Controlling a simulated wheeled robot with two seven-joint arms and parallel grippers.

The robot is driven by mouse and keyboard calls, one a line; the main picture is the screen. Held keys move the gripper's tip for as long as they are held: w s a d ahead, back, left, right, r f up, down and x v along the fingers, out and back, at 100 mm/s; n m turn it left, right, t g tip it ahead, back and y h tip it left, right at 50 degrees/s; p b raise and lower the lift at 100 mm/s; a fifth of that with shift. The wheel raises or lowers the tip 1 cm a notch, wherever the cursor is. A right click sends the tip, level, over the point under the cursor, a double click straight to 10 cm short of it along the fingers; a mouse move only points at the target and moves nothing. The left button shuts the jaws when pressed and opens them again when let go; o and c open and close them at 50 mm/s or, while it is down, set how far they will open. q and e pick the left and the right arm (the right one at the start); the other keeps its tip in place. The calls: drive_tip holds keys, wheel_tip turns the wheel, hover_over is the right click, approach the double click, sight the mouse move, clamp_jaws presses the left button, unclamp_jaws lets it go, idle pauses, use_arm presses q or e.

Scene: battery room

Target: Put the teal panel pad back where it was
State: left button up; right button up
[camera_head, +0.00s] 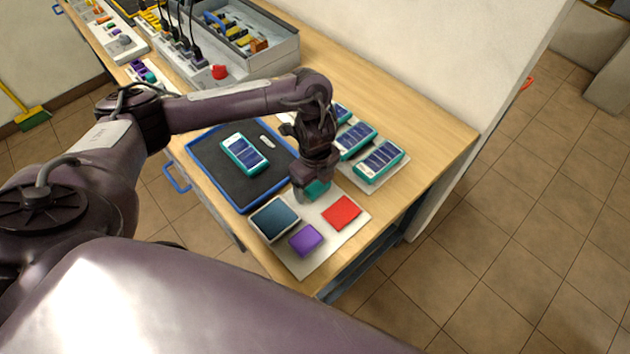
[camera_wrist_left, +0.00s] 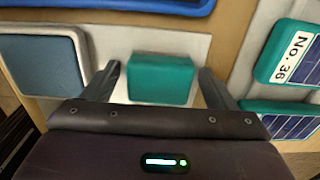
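The teal pad (camera_head: 317,190) is at the far corner of a pale board (camera_head: 312,262) on the workbench, partly hidden by my gripper. In the left wrist view the teal pad (camera_wrist_left: 160,79) shows as a block against the pale board (camera_wrist_left: 112,38), between my fingers. My left gripper (camera_head: 308,188) is directly over it, pointing down. Its fingers (camera_wrist_left: 158,88) are spread, with a gap on each side of the pad. The board also bears a dark blue-grey pad (camera_head: 275,220), a purple pad (camera_head: 305,240) and a red pad (camera_head: 342,212). My right gripper is not in view.
A blue-rimmed black mat (camera_head: 213,175) holds one teal-cased panel unit (camera_head: 244,152). Several similar units (camera_head: 378,158) lie in a row on the right, close to my left gripper. A grey bin (camera_head: 268,62) and a power strip stand farther back. The bench's right edge is near.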

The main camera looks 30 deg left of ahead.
use_arm(q)
wheel_tip(320, 180, up, 12)
drive_tip(key=p, duration=0.3)
drive_tip(key=shift+r+p, duration=0.2)
drive_tip(key=shift+p, duration=0.15)
idle(0.6)
